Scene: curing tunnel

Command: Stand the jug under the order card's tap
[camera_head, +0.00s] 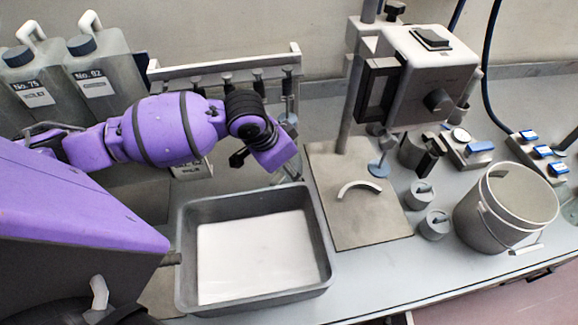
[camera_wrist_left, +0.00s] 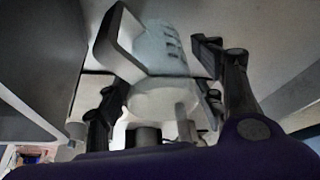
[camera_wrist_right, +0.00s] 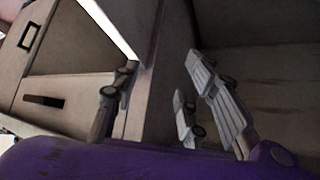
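Several dark taps (camera_head: 258,76) line a pale rail at the back. I cannot make out an order card. My right gripper (camera_wrist_right: 160,78) is open and empty, facing brown cabinet panels.
A grey tub (camera_head: 326,240) with a pale floor stands front centre. Numbered canisters (camera_head: 104,72) stand back left. Right of the tub are a stand (camera_head: 420,72) on a flat base, small grey weights (camera_head: 434,224) and a bucket (camera_head: 480,225) near the front edge.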

